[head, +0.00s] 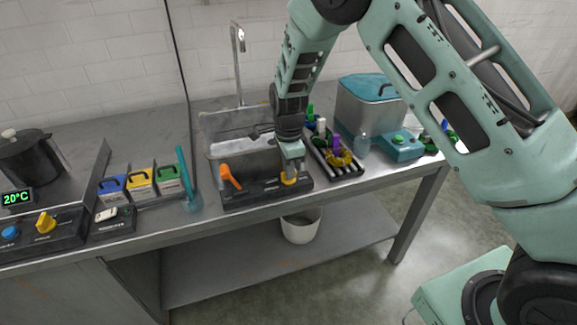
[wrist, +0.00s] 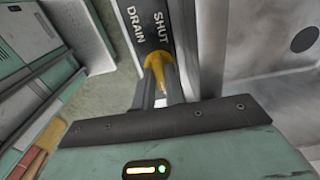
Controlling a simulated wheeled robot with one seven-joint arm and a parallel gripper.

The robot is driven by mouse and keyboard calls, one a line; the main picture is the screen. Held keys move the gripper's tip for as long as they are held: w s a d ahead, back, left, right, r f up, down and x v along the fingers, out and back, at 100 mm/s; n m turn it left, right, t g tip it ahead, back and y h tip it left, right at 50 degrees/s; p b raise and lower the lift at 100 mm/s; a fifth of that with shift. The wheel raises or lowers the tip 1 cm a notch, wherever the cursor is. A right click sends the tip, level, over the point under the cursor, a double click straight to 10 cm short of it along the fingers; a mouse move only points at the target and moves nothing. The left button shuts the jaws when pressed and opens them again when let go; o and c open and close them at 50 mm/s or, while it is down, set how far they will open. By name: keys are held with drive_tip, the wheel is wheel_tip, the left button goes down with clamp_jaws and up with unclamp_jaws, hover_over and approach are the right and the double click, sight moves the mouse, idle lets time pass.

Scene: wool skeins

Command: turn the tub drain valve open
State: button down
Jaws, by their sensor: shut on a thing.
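The drain valve is a yellow handle (head: 289,181) on the right part of a dark panel (head: 262,191) at the front of the sink. In the wrist view the yellow handle (wrist: 157,68) sits between my two fingers, beside the labels DRAIN and SHUT. My gripper (head: 290,172) reaches down from above and is shut on the handle; it also shows in the wrist view (wrist: 160,78). The fingers hide part of the handle, so I cannot tell which label it points to. The grey sink tub (head: 222,147) is behind the panel.
An orange lever (head: 230,177) stands on the same panel, left of my gripper. A rack (head: 338,168) with coloured skeins is close on the right. A blue-lidded container (head: 368,105) stands behind it. A white bucket (head: 301,228) is below.

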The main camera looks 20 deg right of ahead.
idle(0.3)
drive_tip(key=c, duration=1.4)
unclamp_jaws()
drive_tip(key=shift+c, duration=0.2)
drive_tip(key=shift+r, duration=0.1)
wheel_tip(320, 180, up, 17)
drive_tip(key=b, duration=0.1)
drive_tip(key=shift+r, duration=0.15)
